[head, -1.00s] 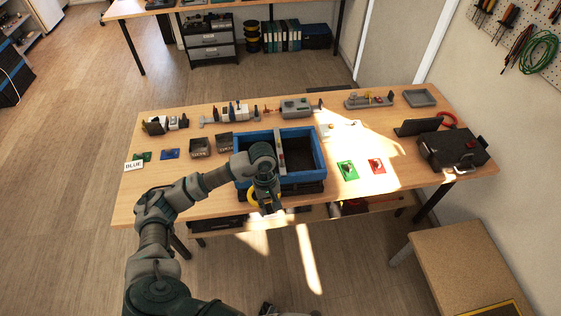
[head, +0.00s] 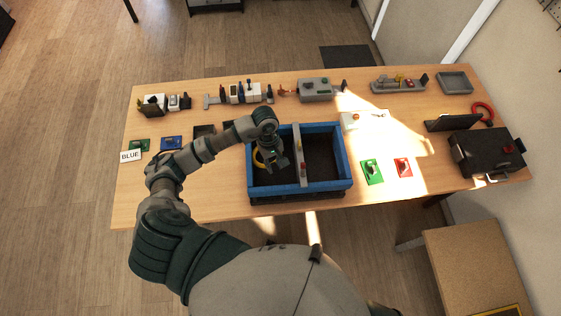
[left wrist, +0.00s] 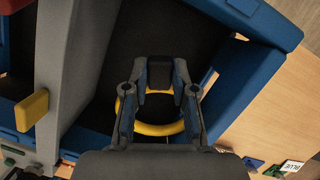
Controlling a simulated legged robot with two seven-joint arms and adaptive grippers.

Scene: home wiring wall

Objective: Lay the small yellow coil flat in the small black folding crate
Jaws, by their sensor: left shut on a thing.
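My left gripper (head: 272,160) reaches down over the left part of a blue-walled crate (head: 345,168) with a dark inside. A grey bar divides the crate. In the left wrist view the gripper (left wrist: 160,85) is shut on the small yellow coil (left wrist: 160,129). The coil's near arc shows as a ring below the fingers; part of it is hidden by them. The coil (head: 258,159) shows in the head view at the gripper's left side, inside the crate's outline. I cannot tell whether it touches the floor. A black base (head: 300,194) shows under the crate's front. My right gripper is out of view.
The divider (head: 299,150) with small red and yellow parts stands close right of the gripper. Green (head: 372,171) and red (head: 404,167) cards lie to the right. A black box (head: 485,152) stands at the table's right end.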

